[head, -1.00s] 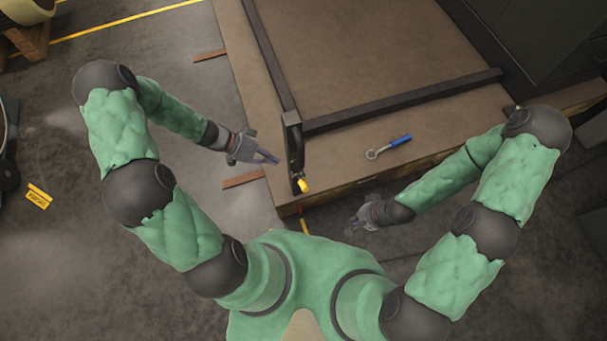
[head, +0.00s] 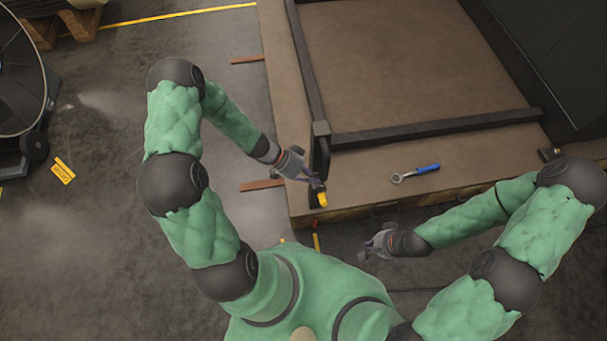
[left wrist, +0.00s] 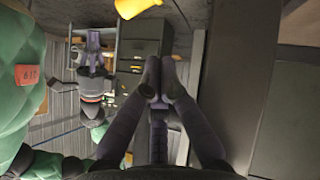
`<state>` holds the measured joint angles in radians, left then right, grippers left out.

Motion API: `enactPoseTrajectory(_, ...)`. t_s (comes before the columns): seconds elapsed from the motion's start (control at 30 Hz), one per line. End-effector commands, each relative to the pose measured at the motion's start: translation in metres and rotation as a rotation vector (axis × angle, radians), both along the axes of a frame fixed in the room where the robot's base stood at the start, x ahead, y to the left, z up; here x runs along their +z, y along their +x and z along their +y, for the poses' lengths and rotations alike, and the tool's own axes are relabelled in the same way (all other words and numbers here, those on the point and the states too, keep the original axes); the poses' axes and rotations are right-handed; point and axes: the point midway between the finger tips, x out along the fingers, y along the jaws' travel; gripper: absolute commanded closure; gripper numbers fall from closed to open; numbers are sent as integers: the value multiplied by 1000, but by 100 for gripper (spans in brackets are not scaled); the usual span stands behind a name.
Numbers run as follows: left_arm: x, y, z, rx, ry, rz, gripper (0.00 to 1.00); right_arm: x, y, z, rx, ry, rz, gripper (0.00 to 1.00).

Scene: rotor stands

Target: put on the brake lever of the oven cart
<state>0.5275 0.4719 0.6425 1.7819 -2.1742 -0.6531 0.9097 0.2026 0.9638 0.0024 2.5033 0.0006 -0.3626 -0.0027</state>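The oven cart (head: 450,173) is a low brown platform with a dark frame. At its near left corner is a dark upright with a yellow-tipped lever (head: 321,199), seemingly the brake lever. A yellow piece (left wrist: 138,7), likely its tip, is cut off at the top of the left wrist view. My left gripper (head: 314,182) is beside the upright, close to the yellow tip; contact cannot be told. In the left wrist view its fingertips (left wrist: 159,76) are together with nothing seen between them. My right gripper (head: 368,250) is empty in front of the cart, its fingers apart.
A blue-handled wrench (head: 415,173) lies on the platform's near edge. A dark cabinet (head: 550,50) stands at the right. A large round fan-like thing (head: 22,75) is at the left. Floor (head: 110,210) on the left is mostly clear, with a yellow sign (head: 63,171).

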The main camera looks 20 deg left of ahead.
Motion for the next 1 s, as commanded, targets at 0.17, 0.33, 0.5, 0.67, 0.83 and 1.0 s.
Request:
enactPoseTrajectory(0.17,-26,-2,-17,1,0,1,100,-18,0,0,0,0,0,100)
enactPoseTrajectory(0.33,-41,-9,-21,1,1,-2,100,-27,0,0,0,0,0,100)
enactPoseTrajectory(0.5,-46,-12,-22,2,2,-1,100,-29,0,0,0,0,0,100)
enactPoseTrajectory(0.67,-46,-12,-23,1,2,-2,100,-29,0,0,0,0,0,100)
enactPoseTrajectory(0.83,-46,-12,-23,1,1,-2,100,-29,0,0,0,0,0,100)
enactPoseTrajectory(1.0,-47,-6,-23,-2,11,-16,100,-29,0,0,0,0,0,100)
